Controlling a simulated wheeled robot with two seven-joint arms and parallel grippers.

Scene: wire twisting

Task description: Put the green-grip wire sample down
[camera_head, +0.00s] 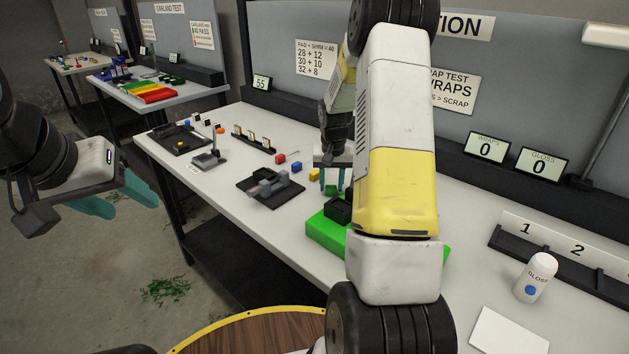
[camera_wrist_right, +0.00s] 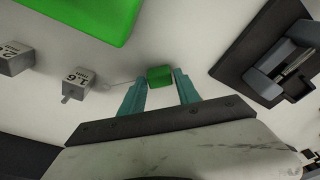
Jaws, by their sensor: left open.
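The green-grip wire sample (camera_wrist_right: 159,76) shows in the right wrist view as a green block with a thin wire running out to the left. My right gripper (camera_wrist_right: 161,83) has its teal fingertips against both sides of the green block. In the head view the right gripper (camera_head: 333,183) points down over the bench, with a bit of green between its fingers; my right arm hides part of this area. Whether the block touches the bench is hard to tell. My left gripper (camera_head: 112,198) is open and empty, off the bench at the left.
A bright green pad (camera_head: 323,233) with a black fixture lies under my right arm. A dark fixture (camera_head: 270,188) stands left of it. A grey block marked 1.6 (camera_wrist_right: 78,82) is near the wire. A white bottle (camera_head: 535,277) stands at the right.

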